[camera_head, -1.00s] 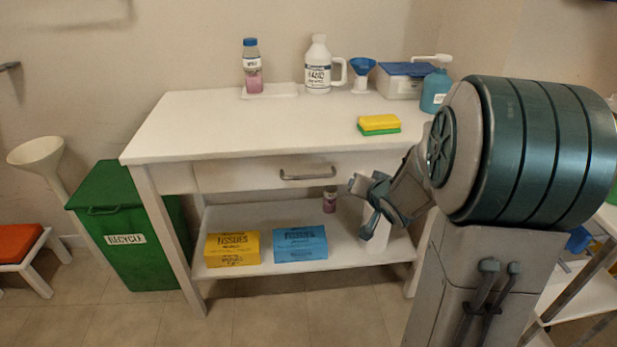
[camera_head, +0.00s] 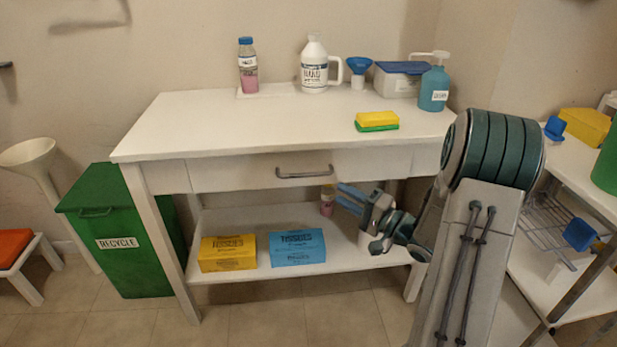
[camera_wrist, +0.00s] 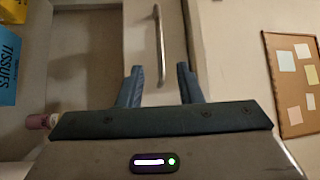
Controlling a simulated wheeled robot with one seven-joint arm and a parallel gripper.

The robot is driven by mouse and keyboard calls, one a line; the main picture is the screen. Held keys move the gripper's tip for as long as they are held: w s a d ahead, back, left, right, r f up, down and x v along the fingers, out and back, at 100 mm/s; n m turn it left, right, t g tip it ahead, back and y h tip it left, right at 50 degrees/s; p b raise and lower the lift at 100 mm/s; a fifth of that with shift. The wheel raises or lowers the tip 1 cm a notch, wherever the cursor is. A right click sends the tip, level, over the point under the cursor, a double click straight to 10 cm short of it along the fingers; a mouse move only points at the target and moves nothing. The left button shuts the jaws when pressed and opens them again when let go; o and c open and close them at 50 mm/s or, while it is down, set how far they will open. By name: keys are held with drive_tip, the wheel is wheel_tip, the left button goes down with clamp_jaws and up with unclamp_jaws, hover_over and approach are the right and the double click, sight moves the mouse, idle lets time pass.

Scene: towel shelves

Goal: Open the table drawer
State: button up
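The table drawer (camera_head: 235,175) is shut in the front of the white table (camera_head: 250,130). Its grey bar handle (camera_head: 304,172) runs along the drawer's front. My gripper (camera_head: 345,198) is below and to the right of the handle, in front of the lower shelf, fingers pointing left. In the wrist view, my gripper (camera_wrist: 160,88) has its two blue fingers apart with nothing between them. The handle (camera_wrist: 159,45) appears upright there, beyond the fingertips and roughly in line with the gap, not touching them.
The lower shelf (camera_head: 225,215) holds a yellow tissue box (camera_head: 228,254), a blue tissue box (camera_head: 297,248) and a small bottle (camera_head: 327,200) near my gripper. A green recycle bin (camera_head: 115,240) stands left of the table. Another shelf (camera_head: 540,285) stands at right.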

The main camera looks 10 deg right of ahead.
sight(309, 175)
drive_tip(key=b+x, duration=0.2)
drive_tip(key=x, duration=0.9)
drive_tip(key=shift+w+a+b, duration=0.3)
drive_tip(key=shift+b, duration=0.1)
clamp_jaws()
